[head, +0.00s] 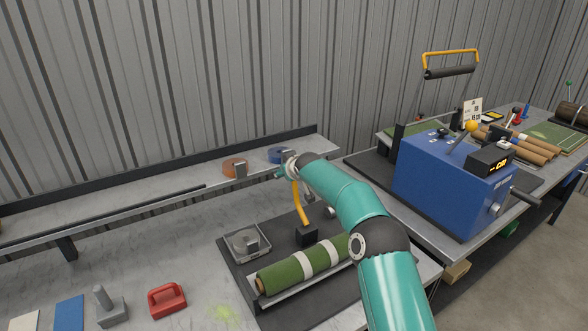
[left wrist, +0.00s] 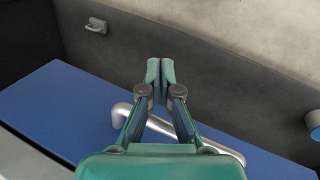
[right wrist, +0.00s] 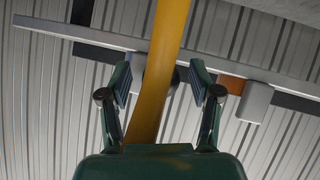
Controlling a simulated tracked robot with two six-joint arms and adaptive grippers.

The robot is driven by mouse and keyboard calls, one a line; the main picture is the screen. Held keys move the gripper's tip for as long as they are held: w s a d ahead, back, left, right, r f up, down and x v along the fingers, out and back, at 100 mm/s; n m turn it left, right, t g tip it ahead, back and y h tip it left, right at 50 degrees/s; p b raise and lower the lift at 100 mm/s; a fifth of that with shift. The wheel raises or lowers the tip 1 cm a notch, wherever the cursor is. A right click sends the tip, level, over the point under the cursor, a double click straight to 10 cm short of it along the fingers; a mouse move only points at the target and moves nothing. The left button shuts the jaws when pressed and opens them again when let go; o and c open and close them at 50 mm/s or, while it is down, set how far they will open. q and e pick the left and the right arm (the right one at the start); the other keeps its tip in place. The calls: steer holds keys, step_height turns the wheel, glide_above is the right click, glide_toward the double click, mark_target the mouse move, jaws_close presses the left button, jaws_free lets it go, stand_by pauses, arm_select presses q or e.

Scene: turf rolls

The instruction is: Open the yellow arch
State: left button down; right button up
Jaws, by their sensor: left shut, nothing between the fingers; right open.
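The yellow arch (head: 300,203) shows in the head view as a curved yellow bar rising from a black block (head: 307,235) behind the green turf roll. Its upper end is hidden by my right gripper (head: 285,171). In the right wrist view, the yellow bar (right wrist: 168,60) runs between the spread fingers of my right gripper (right wrist: 161,82), which is open.
The turf roll (head: 285,275) with white bands lies in a cradle below my right arm. A metal tray (head: 245,243) stands left of it. Tape rolls (head: 235,168) sit on the back shelf. A blue machine (head: 440,185) stands at right, and another yellow-handled roller (head: 450,71) shows above it.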

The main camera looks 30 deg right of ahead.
steer(key=v, duration=1.1)
steer(key=shift+s, duration=0.4)
steer(key=shift+a, duration=0.15)
